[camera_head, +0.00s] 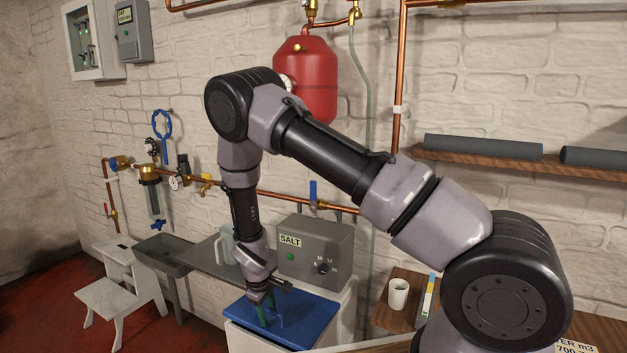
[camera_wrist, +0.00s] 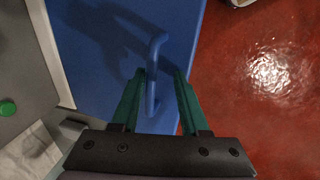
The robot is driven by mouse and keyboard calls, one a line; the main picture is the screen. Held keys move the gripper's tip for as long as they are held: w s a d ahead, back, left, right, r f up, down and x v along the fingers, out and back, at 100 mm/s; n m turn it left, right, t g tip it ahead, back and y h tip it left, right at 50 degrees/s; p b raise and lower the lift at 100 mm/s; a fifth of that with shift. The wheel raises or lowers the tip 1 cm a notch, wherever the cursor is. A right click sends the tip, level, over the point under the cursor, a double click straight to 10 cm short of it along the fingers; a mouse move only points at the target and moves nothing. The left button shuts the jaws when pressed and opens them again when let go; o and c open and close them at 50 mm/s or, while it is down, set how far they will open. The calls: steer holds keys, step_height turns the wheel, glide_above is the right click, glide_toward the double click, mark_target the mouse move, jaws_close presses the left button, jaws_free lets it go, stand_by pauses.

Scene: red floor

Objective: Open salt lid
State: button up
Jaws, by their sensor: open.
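The blue salt lid (camera_head: 300,327) lies flat and closed on a white bin, below the grey box marked SALT (camera_head: 315,249). In the wrist view the lid (camera_wrist: 110,40) carries a blue bar handle (camera_wrist: 155,60). My gripper (camera_head: 268,310) is over the lid, pointing down. In the wrist view its two green fingers (camera_wrist: 159,95) are open, one on each side of the handle. I cannot tell whether either finger touches the handle. The head view hides most of the handle behind the gripper.
A grey sink (camera_head: 165,254) and a white step stool (camera_head: 118,285) stand to the left. A jug (camera_head: 226,246) is on the grey counter beside the SALT box. A white mug (camera_head: 398,294) stands on a wooden shelf to the right. Red floor (camera_wrist: 270,80) is open beside the bin.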

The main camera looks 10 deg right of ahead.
step_height(320, 180, up, 11)
steer(key=s+a, duration=0.1)
steer(key=s, duration=0.1)
steer(key=d+r+m+y, duration=0.1)
steer(key=d+r+m, duration=0.3)
steer(key=r, duration=1)
steer(key=d+r+m+t+y, duration=0.1)
steer(key=d+r+m, duration=0.3)
steer(key=d+r, duration=0.6)
steer(key=shift+s+r+t+y, duration=0.3)
steer(key=shift+r+y, duration=0.3)
steer(key=shift+r, duration=2.05)
steer(key=shift+a, duration=0.1)
